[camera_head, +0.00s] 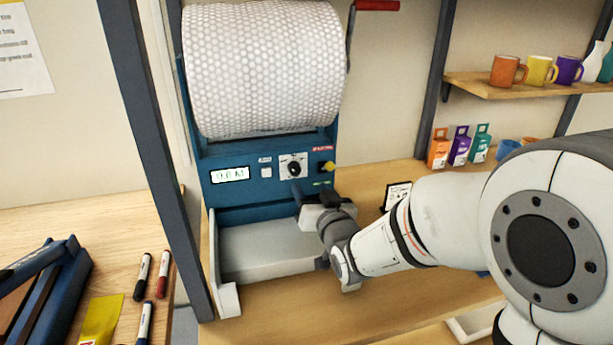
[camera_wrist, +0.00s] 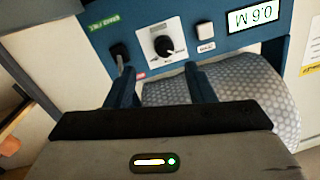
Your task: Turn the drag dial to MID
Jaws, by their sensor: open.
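The drag dial is a black knob (camera_head: 293,166) on a white square plate, on the blue panel of the bubble-wrap dispenser (camera_head: 222,160). In the wrist view, which is upside down, the knob (camera_wrist: 164,45) shows with a pale pointer mark; its setting labels are too small to read. My gripper (camera_head: 311,196) is just below the panel in the head view. In the wrist view, its two blue fingers (camera_wrist: 158,78) are apart with nothing between them. They point at the panel, and the knob lies beyond the gap between their tips, apart from them.
A lit display (camera_head: 230,174) and a white button (camera_head: 266,172) sit left of the dial. A yellow-tipped lever (camera_head: 326,167) is close on its right. The roll of bubble wrap (camera_head: 263,65) is above. Small boxes (camera_head: 460,145) stand on the bench to the right.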

